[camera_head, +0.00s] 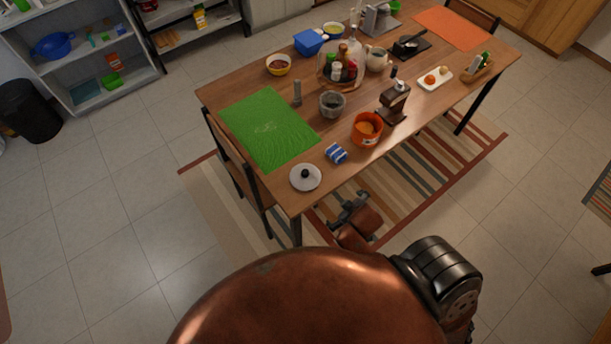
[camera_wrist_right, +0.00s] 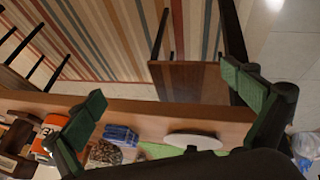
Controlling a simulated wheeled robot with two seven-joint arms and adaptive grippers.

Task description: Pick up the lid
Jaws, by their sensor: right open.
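The lid (camera_head: 305,178) is a white disc with a black knob. It lies flat on the wooden table near its front corner, in front of the green mat. In the right wrist view the lid (camera_wrist_right: 193,141) shows low in the picture, partly cut off by my gripper body. My right gripper (camera_head: 350,208) is in front of the table edge, to the right of the lid and apart from it. In the right wrist view its green-padded fingers (camera_wrist_right: 165,100) are spread wide with nothing between them. My left gripper is not in view.
A blue-and-white packet (camera_head: 336,153) lies right of the lid. An orange pot (camera_head: 367,129), a grey bowl (camera_head: 332,104) and a grinder (camera_head: 394,103) stand farther back. The green mat (camera_head: 267,129) is bare. A chair (camera_head: 237,165) stands against the table's left side.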

